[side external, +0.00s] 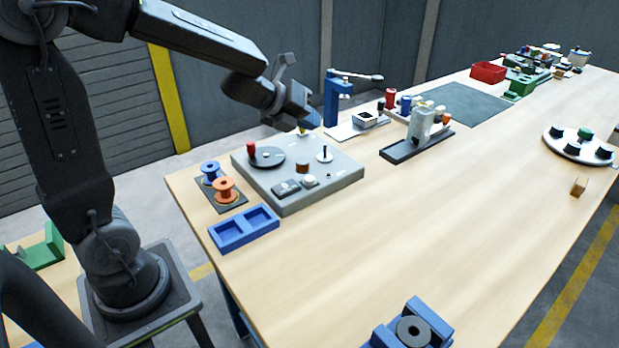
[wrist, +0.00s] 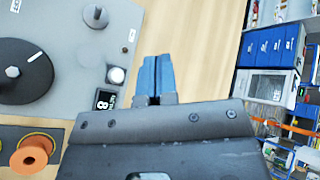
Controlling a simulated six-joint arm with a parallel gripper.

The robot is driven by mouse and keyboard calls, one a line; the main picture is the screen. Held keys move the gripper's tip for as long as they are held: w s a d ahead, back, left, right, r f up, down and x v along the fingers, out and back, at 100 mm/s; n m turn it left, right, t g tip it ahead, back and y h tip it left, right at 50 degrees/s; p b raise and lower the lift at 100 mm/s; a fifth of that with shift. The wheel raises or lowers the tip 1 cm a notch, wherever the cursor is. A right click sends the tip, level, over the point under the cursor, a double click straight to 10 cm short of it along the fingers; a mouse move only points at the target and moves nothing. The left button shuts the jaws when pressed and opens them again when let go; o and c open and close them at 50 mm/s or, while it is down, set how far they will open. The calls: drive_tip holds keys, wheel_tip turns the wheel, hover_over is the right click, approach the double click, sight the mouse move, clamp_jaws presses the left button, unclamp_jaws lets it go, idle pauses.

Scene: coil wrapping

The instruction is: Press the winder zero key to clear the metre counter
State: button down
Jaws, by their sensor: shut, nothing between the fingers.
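The winder (side external: 335,185) is a grey box on the wooden table. It carries a black disc (side external: 266,157) with a red handle and a small spindle plate (side external: 324,155). A pale round key (side external: 310,181) sits beside a small dark display (side external: 286,188) on its near side. The wrist view shows the key (wrist: 116,76) and the display (wrist: 104,99), partly covered by my gripper's body. The display reading is unclear.
Orange (side external: 224,188) and blue (side external: 210,171) spools stand left of the winder, with a blue two-pocket tray (side external: 243,229) in front. A blue clamp post (side external: 333,100) stands behind, and a grey fixture (side external: 420,125) is to the right. The front table is mostly clear.

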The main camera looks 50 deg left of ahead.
sight(308, 177)
drive_tip(key=shift+s+a+f+m+g+h, duration=0.1)
drive_tip(key=shift+a+f+m+g+h, duration=0.1)
drive_tip(key=shift+f+m+g, duration=0.35)
drive_tip(key=shift+a+f+m+g+h, duration=0.1)
drive_tip(key=shift+f+m+g+h, duration=0.2)
drive_tip(key=shift+f+m, duration=0.4)
drive_tip(key=shift+f, duration=4.3)
drive_tip(key=shift+f, duration=0.1)
drive_tip(key=shift+f, duration=0.35)
drive_tip(key=shift+f, duration=0.45)
drive_tip(key=shift+r, duration=0.9)
